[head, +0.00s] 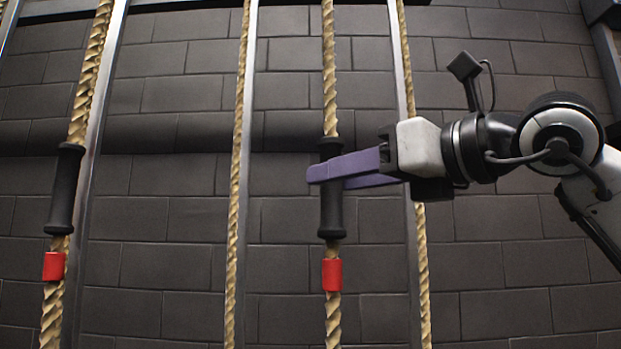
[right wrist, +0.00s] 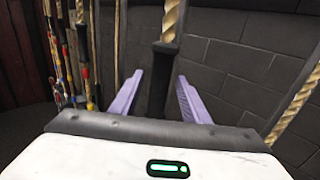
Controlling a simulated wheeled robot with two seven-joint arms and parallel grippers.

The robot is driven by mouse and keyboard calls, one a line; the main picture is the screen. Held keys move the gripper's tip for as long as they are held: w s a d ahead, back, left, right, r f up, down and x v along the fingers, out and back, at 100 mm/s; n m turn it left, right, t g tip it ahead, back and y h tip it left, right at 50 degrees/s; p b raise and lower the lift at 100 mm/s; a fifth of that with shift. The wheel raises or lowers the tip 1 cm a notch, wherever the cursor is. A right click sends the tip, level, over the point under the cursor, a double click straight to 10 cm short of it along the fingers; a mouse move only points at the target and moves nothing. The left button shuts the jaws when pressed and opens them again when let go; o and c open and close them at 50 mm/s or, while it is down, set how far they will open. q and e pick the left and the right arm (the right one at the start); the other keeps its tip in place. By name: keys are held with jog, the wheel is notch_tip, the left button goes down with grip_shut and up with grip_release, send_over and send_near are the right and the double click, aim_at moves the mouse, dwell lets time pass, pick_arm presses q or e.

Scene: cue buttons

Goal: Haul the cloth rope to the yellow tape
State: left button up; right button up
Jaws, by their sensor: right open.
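A tan twisted rope (head: 329,70) hangs straight in the middle of the head view, with a black handle (head: 331,215) around it. A red tape band (head: 332,275) is on this rope below the handle. My right gripper (head: 322,172) comes in from the right at the handle's upper part. In the right wrist view the handle (right wrist: 158,88) stands between the two purple fingers, which are open with gaps on both sides. I cannot make out yellow tape on this rope. My left gripper is not in view.
Another rope (head: 80,110) at the left has a black handle (head: 65,190) and red tape (head: 53,266). Plain ropes hang beside metal uprights (head: 247,70). A dark block wall (head: 150,240) stands behind. Several ropes with coloured bands hang at the left of the right wrist view.

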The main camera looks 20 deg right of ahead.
jog(key=p+x, duration=0.1)
jog(key=x, duration=0.5)
jog(key=shift+w, duration=0.2)
jog(key=shift+f, duration=0.1)
grip_shut()
